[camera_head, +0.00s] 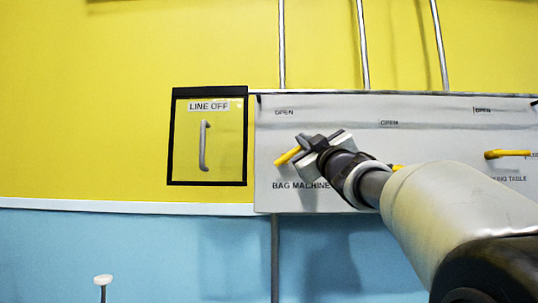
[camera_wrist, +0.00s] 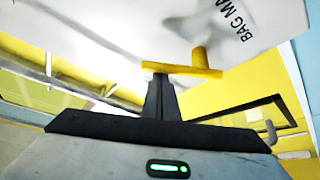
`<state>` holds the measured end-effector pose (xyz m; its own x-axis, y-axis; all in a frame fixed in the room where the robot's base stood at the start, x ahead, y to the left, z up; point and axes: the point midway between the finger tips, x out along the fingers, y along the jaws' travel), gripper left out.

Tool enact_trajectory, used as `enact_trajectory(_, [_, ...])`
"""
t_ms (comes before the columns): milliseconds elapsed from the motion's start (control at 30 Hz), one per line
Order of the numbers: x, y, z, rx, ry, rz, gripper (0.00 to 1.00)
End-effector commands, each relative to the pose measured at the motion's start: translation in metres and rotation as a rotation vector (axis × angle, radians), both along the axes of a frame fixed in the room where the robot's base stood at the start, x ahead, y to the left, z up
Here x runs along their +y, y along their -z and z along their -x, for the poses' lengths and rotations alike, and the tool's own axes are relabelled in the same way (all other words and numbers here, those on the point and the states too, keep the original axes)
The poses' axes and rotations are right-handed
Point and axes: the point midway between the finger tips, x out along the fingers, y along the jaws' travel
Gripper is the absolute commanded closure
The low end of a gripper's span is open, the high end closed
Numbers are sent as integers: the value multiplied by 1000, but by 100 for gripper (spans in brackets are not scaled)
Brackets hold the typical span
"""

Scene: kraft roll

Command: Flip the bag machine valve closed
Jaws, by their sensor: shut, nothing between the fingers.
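The bag machine valve is a yellow lever (camera_head: 287,156) on the white panel, above the "BAG MACHINE" label (camera_head: 300,186). It slants down to the left, and its right part is hidden behind my gripper. My gripper (camera_head: 314,144) is shut and empty, in front of the lever. In the wrist view, the lever (camera_wrist: 190,70) crosses just beyond the closed fingers (camera_wrist: 160,82), with a round yellow stub rising from its right part. The fingertips overlap the lever in that view; I cannot tell whether they touch it.
The white panel (camera_head: 350,109) carries several "OPEN" labels, a second yellow lever (camera_head: 508,153) at right and another mostly hidden behind my arm (camera_head: 398,167). Left of it is a black-framed "LINE OFF" box (camera_head: 209,91) with a grey handle (camera_head: 204,146). Pipes run above.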

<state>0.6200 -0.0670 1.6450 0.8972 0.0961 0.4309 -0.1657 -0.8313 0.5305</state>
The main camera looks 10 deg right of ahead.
Motion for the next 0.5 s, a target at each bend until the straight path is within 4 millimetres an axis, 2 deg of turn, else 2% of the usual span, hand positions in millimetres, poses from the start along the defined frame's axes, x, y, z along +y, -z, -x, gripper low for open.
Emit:
enact_trajectory(33, [-1,12,-1,-7,-1,-43,100])
enact_trajectory(200, [-5,18,0,-36,-2,-197,100])
enact_trajectory(500, [-12,27,1,-35,1,-188,100])
